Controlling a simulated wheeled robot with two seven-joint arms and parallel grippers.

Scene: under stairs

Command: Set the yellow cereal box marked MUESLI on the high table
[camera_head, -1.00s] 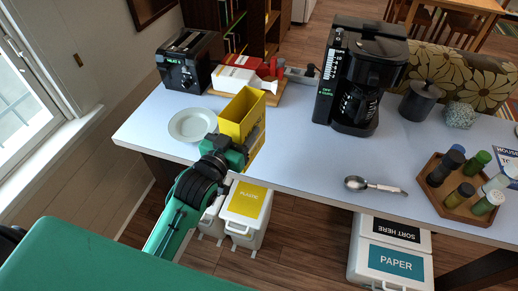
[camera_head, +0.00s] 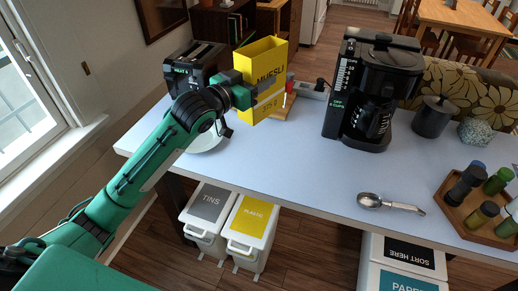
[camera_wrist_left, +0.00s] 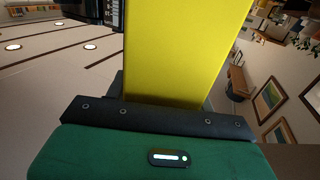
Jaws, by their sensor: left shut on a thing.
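The yellow cereal box marked MUESLI (camera_head: 266,72) is upright in the head view, its open top facing up. In the left wrist view the yellow box (camera_wrist_left: 185,50) fills the middle, rising from between the dark fingers. My right gripper is not in view.
A black toaster (camera_head: 192,66) stands left behind the box. A plate (camera_head: 207,140) lies partly hidden under my arm. A coffee maker (camera_head: 372,90), spoon (camera_head: 385,202) and wooden tray with jars (camera_head: 452,205) stand to the right. The table's middle is clear.

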